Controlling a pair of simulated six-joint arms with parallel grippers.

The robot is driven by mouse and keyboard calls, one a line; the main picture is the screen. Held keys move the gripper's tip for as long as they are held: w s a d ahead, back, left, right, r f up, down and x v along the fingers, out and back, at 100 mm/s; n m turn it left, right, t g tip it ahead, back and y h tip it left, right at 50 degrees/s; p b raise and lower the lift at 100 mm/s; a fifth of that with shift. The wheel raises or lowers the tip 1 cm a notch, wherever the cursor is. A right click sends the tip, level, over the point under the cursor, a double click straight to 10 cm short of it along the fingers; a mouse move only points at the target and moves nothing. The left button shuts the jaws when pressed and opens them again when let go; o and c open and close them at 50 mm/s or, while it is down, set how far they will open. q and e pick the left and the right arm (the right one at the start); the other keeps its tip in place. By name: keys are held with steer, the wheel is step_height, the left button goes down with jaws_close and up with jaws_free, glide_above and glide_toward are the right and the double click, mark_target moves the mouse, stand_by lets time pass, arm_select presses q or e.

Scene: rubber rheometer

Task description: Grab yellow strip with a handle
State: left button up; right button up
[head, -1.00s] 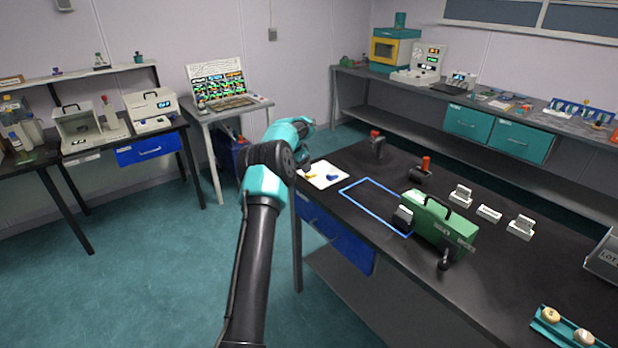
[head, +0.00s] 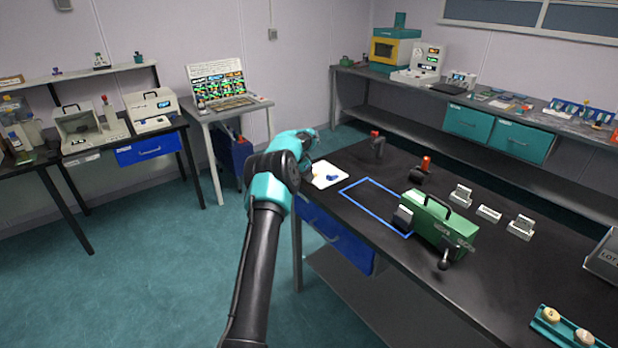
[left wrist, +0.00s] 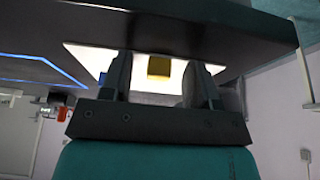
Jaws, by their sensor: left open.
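My left gripper (left wrist: 160,82) is open in the left wrist view, with one dark finger on each side of a yellow strip (left wrist: 159,66). The strip shows between the fingers in front of a white sheet (left wrist: 143,82); I cannot tell whether either finger touches it. No handle can be made out on it. In the head view, my left arm reaches to the sheet (head: 326,168) at the table's left end, and its wrist hides most of the gripper and strip. My right gripper is not in view.
A blue piece (head: 333,178) lies on the sheet. The table's front edge runs close to my arm.

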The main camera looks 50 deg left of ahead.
arm_select(q)
steer(key=shift+c, duration=0.4)
steer(key=c, duration=0.9)
steer(key=shift+r, duration=0.1)
steer(key=shift+r, duration=1.75)
steer(key=s+d, duration=0.3)
steer(key=d, duration=0.1)
steer(key=s+d+r, duration=0.1)
steer(key=s+d, duration=0.6)
steer(key=d, duration=0.1)
steer(key=shift+s+d+r, duration=0.1)
steer(key=shift+s+r, duration=0.05)
steer(key=shift+s, duration=0.1)
